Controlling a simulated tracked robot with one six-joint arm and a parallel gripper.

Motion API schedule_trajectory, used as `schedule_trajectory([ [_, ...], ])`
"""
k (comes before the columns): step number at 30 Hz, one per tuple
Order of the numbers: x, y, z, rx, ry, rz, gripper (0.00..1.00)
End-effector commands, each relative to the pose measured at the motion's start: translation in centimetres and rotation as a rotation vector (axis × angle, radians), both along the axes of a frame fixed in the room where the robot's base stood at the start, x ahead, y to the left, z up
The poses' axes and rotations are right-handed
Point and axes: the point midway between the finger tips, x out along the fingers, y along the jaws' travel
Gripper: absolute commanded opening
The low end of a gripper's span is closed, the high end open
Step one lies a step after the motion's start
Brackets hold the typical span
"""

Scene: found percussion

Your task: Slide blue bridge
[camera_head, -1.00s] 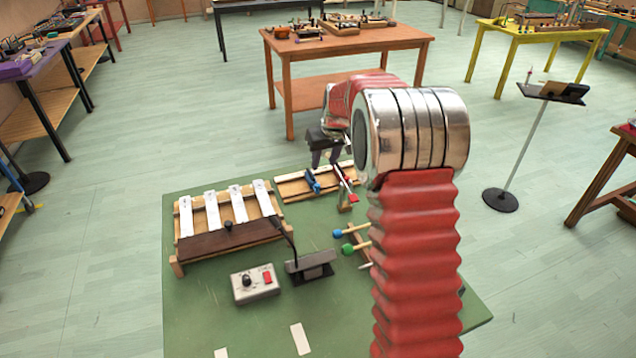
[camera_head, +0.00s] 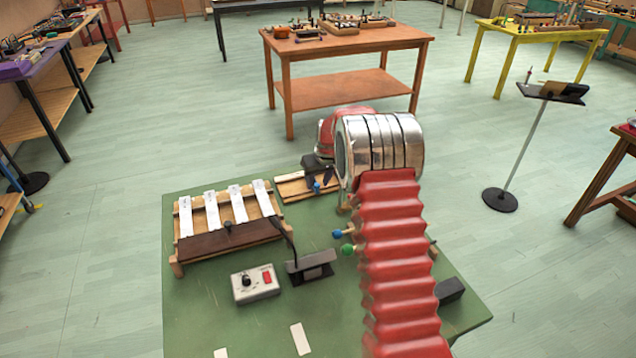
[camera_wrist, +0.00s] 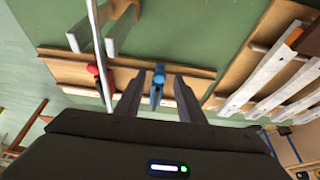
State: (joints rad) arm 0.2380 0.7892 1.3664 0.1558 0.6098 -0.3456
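The blue bridge (camera_wrist: 158,85) shows in the wrist view on a narrow wooden board (camera_wrist: 205,74). It also shows small in the head view (camera_head: 316,187), at the far edge of the green table. My gripper (camera_wrist: 162,80) points down over the board with its fingers apart, one on each side of the blue bridge. I see gaps beside the bridge; whether a finger touches it I cannot tell. A red bridge (camera_wrist: 93,70) stands on the same board, to the left in the wrist view. My arm hides it in the head view.
A pale thin bar (camera_wrist: 99,40) crosses the wrist view near the red bridge. A wooden rack with white bars (camera_head: 228,221) stands left of the board. A control box (camera_head: 255,285), a black stand (camera_head: 310,267) and mallets (camera_head: 338,234) lie nearer. The green table front (camera_head: 260,335) is mostly clear.

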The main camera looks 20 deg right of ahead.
Motion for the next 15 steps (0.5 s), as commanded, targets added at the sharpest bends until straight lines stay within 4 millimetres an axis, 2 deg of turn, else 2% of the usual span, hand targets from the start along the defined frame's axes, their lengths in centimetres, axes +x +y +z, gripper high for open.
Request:
schedule_trajectory([
  [4, 0.34, 0.00, -0.67, 0.000, -0.001, 0.000, 0.35],
  [12, 0.37, -0.01, -0.78, 0.000, -0.001, 0.000, 0.35],
  [15, 0.36, -0.01, -0.77, 0.000, -0.001, 0.000, 0.30],
])
